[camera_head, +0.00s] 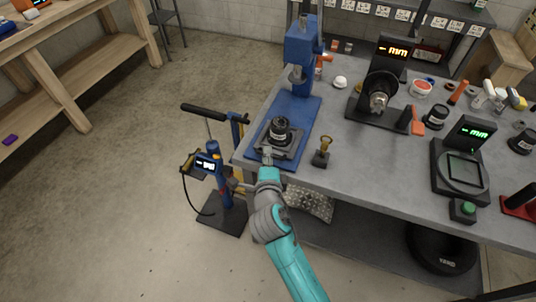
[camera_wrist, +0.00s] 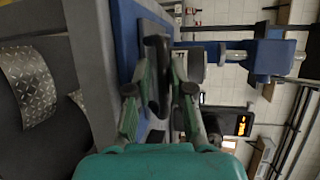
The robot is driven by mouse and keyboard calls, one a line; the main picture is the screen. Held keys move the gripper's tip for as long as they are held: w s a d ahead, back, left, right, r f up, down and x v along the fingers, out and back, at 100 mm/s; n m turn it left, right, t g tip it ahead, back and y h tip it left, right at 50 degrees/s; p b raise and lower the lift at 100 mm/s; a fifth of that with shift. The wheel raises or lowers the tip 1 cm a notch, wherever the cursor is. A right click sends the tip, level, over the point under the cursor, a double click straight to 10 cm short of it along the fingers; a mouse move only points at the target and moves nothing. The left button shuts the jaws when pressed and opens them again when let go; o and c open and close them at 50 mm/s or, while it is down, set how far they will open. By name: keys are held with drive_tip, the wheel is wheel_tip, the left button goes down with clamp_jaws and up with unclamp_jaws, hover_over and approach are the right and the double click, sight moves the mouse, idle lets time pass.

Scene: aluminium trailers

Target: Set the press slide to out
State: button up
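The blue press (camera_head: 301,55) stands at the left end of the grey bench, on a blue base plate (camera_head: 309,115). Its dark slide (camera_head: 293,150) lies at the front of that plate and bears a black round part (camera_head: 280,130). My gripper (camera_head: 267,158) is at the slide's front edge, low over the bench's edge. In the wrist view, a dark handle (camera_wrist: 156,75) stands between the two fingers of my gripper (camera_wrist: 161,70). The fingers are apart, one on each side of it. Whether they touch the handle is hard to tell.
A brass-topped stamp (camera_head: 324,149) stands just right of the plate. Gauges and small parts fill the bench's right side.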

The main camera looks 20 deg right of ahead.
drive_tip(key=v, duration=1.2)
drive_tip(key=shift+d, duration=0.1)
idle(0.4)
drive_tip(key=s+d+f+n+g+y, duration=0.1)
drive_tip(key=s+d+f+n+y, duration=0.1)
drive_tip(key=s+f+n, duration=0.35)
drive_tip(key=s+d+f+n+y, duration=0.2)
drive_tip(key=s+d+f+n, duration=0.1)
drive_tip(key=s+n, duration=0.55)
drive_tip(key=s+d+r+n, duration=0.1)
drive_tip(key=s+r+n, duration=0.2)
drive_tip(key=s, duration=0.7)
drive_tip(key=s+d+r+n, duration=0.2)
drive_tip(key=s+r+n, duration=0.1)
drive_tip(key=s, duration=0.6)
drive_tip(key=shift+s+n, duration=0.4)
drive_tip(key=shift+n, duration=0.4)
